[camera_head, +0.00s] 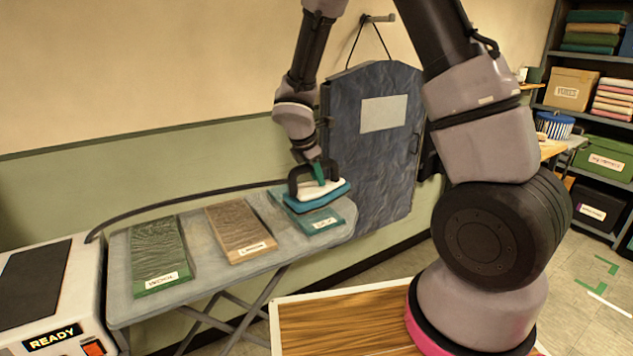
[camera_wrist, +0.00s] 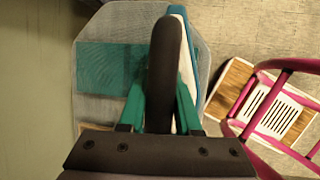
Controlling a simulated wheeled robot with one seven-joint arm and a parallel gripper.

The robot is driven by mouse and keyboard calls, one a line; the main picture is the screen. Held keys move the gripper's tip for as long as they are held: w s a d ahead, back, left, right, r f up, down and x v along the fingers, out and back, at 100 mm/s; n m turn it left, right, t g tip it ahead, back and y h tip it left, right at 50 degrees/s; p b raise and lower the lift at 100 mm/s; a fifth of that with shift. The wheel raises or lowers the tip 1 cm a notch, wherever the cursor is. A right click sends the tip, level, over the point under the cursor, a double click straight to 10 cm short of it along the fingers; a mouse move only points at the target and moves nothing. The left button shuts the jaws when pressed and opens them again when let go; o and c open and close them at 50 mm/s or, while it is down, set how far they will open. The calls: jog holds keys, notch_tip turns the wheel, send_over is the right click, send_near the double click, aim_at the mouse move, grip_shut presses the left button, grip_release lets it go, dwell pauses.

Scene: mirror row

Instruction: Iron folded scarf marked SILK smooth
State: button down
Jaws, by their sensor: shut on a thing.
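My gripper (camera_head: 318,172), with teal fingers, is shut on the black handle of the iron (camera_head: 318,194). The iron has a white and teal body. In the wrist view the handle (camera_wrist: 165,65) stands between the fingers. The teal folded scarf (camera_head: 320,224) lies at the right end of the ironing board, with a white label that looks like SILK at its front edge. The iron is over part of it and hides that part. I cannot tell whether the soleplate touches the cloth. In the wrist view the scarf (camera_wrist: 105,62) shows left of the handle.
The grey board (camera_head: 118,262) also bears a green folded cloth marked WOOL (camera_head: 158,250) and a tan one (camera_head: 238,230) with an unreadable label. A black cord arcs left to a white station (camera_head: 75,285) reading READY.

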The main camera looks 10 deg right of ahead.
jog(key=shift+r, duration=1)
